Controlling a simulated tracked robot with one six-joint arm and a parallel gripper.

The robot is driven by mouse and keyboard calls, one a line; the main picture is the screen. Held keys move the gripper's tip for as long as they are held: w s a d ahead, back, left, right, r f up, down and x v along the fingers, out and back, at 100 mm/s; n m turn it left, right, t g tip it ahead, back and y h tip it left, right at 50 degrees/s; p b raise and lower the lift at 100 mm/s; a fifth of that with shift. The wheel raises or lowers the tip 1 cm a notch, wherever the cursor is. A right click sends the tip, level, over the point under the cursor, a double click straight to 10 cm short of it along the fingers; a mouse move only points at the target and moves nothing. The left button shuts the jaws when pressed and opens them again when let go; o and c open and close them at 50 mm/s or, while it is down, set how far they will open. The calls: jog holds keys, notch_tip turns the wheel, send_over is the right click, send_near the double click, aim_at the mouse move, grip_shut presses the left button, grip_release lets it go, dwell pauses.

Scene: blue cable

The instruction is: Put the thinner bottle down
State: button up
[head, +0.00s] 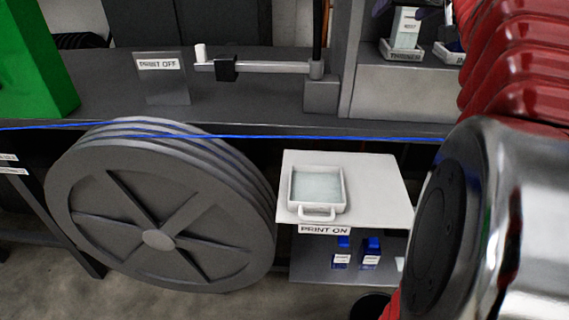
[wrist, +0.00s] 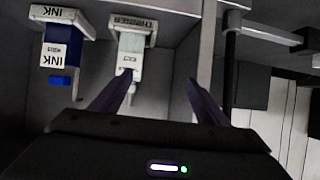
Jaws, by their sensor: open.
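The thinner bottle (head: 406,29) is pale with a small label and stands in a white holder marked THINNER (head: 401,55) on the shelf at the upper right of the head view. In the wrist view, which is upside down, the bottle (wrist: 130,52) sits in its holder (wrist: 133,24). My gripper (wrist: 161,80) is open. Its left finger overlaps the bottle's end in the picture, and the gap between the fingers lies right of the bottle, empty. I cannot tell whether the finger touches it. Only dark purple parts of the gripper show at the head view's top edge.
A blue-and-white ink bottle (wrist: 60,55) sits in the INK holder (wrist: 62,15) beside the thinner. A shelf post (wrist: 231,70) stands to the right. A blue cable (head: 330,138) crosses before the bench, over a large grey reel (head: 160,215). A white PRINT ON platform (head: 375,190) holds a tray (head: 318,190).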

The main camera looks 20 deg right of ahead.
jog(key=s+a+f+n+g+y, duration=0.1)
jog(key=s+a+f, duration=0.1)
jog(key=a+f, duration=0.45)
jog(key=s+a+f+n+g+y, duration=0.1)
jog(key=a+f+y, duration=0.15)
jog(key=a, duration=0.75)
jog(key=s+a+f+n+y, duration=0.1)
jog(key=s+a+f, duration=0.1)
jog(key=a+f, duration=0.5)
jog(key=s+a+f+n+g, duration=0.2)
jog(key=s+a+f+g, duration=0.1)
jog(key=s+a+f, duration=1)
notch_tip(320, 180, down, 3)
jog(key=shift+s+a+r+g+y, duration=0.1)
jog(key=shift+s+a+g+y, duration=0.3)
jog(key=shift+s, duration=0.5)
jog(key=shift+c, duration=0.3)
